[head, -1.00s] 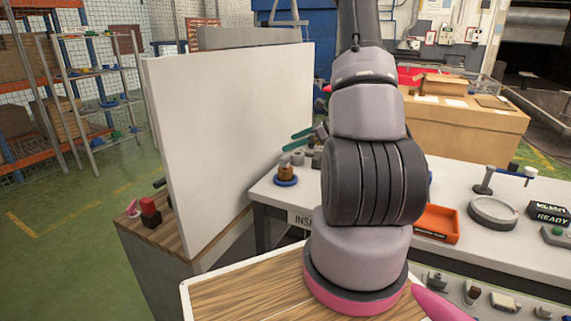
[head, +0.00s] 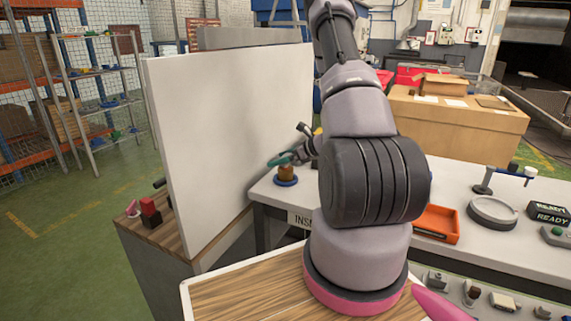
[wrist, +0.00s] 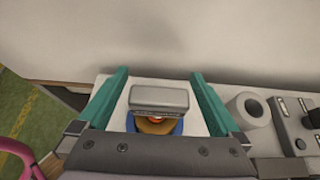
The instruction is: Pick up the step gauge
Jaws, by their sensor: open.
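A grey block, which looks like the step gauge (wrist: 160,97), sits on a brown round post with a blue base (wrist: 172,128) in the wrist view. In the head view the brown post (head: 286,173) stands on its blue base (head: 286,181) at the left end of the white bench; the grey block is hidden or too small to make out there. My gripper (wrist: 160,74) is open, its teal fingers on either side of the grey block with a gap on both sides. In the head view my gripper (head: 280,160) is at the post's top.
A tall white panel (head: 235,130) stands close behind and left of the gripper. A grey ring-shaped part (wrist: 248,108) and a control box (wrist: 295,125) lie to the right in the wrist view. An orange tray (head: 437,222) and a round dish (head: 492,212) stand farther right on the bench.

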